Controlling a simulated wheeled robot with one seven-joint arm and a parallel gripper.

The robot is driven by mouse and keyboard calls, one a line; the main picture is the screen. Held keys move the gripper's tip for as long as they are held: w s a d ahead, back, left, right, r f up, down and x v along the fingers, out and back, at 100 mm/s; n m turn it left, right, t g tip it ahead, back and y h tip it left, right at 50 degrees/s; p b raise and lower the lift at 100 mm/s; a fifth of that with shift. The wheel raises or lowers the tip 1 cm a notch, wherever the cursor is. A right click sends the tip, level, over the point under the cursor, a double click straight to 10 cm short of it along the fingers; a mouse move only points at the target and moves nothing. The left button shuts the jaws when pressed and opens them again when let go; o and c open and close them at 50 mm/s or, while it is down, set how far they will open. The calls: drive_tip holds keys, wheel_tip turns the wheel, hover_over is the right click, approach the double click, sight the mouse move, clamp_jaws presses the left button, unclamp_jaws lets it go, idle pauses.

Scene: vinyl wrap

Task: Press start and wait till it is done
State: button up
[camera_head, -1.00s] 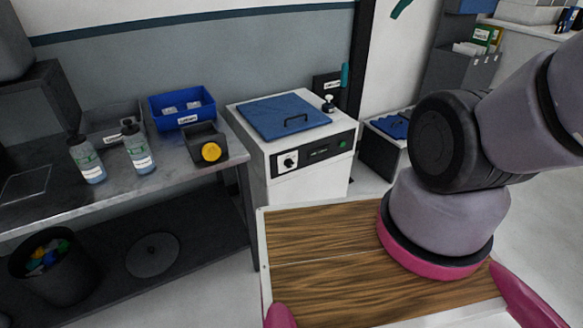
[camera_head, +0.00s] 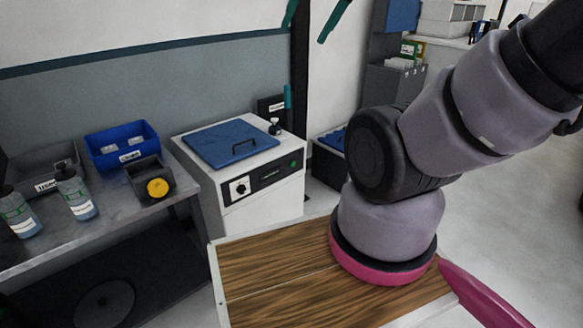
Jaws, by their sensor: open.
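A white machine (camera_head: 213,203) with a blue lid (camera_head: 207,150) and a black lid handle stands left of centre. The lid is shut. Its black front panel (camera_head: 268,174) carries a white-plated dial (camera_head: 240,188) at the left and a small green button (camera_head: 293,163) at the right. The panel's lettering is too small to read. My arm rises from its pink-ringed base at the right and leaves the picture at the upper right. My gripper is not in view.
A small bottle (camera_head: 275,127) stands at the machine's back right corner. Open floor lies at right.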

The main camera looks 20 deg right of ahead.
idle(0.3)
clamp_jaws()
idle(1.6)
